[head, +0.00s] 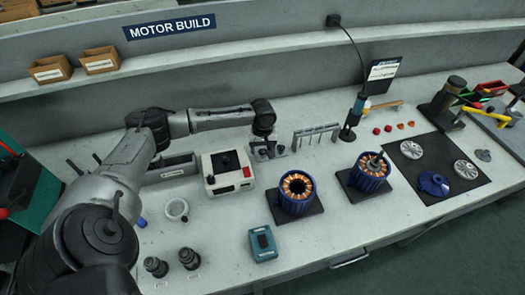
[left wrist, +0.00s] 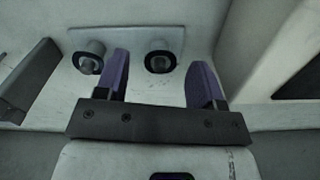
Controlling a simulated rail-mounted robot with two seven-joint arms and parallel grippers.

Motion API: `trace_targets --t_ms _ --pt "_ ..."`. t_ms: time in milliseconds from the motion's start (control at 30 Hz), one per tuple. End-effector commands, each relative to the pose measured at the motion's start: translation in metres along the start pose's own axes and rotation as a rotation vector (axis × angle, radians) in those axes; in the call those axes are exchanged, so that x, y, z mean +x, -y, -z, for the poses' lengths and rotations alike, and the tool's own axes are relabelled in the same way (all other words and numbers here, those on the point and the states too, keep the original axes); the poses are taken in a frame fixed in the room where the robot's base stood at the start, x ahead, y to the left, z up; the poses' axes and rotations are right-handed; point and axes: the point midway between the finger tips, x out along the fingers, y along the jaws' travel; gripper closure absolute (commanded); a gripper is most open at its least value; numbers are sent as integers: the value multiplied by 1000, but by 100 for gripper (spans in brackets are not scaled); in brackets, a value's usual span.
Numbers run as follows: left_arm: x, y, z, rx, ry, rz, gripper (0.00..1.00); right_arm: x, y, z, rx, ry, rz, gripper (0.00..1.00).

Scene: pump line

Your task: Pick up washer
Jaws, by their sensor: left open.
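My left gripper (head: 264,138) hangs over a small light peg stand (head: 283,151) in the head view. In the left wrist view the gripper (left wrist: 159,65) is open, with two purple fingers and nothing held between them. Two pegs stick out from a pale plate (left wrist: 126,38). A dark ring, which looks like a washer (left wrist: 160,63), is around the right peg, between the fingers in the picture. Another dark ring (left wrist: 88,65) is around the left peg, left of the left finger. I cannot tell how far the fingertips are from the rings. My right gripper is out of view.
A white box with a red button (head: 227,172) stands left of the peg stand. A rack with hanging pins (head: 316,134) stands to its right. Two copper-wound stators (head: 297,192) (head: 370,172) sit on dark mats. The bench front between the teal device (head: 263,243) and the stators is clear.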

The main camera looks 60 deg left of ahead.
Motion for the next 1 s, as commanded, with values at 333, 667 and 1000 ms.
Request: trace_targets --t_ms 333,667,1000 --pt "1 0 0 -1 0 1 38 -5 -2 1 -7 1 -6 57" --pt "2 0 0 0 0 0 40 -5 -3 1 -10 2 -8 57" --pt "2 0 0 0 0 0 72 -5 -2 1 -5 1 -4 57"
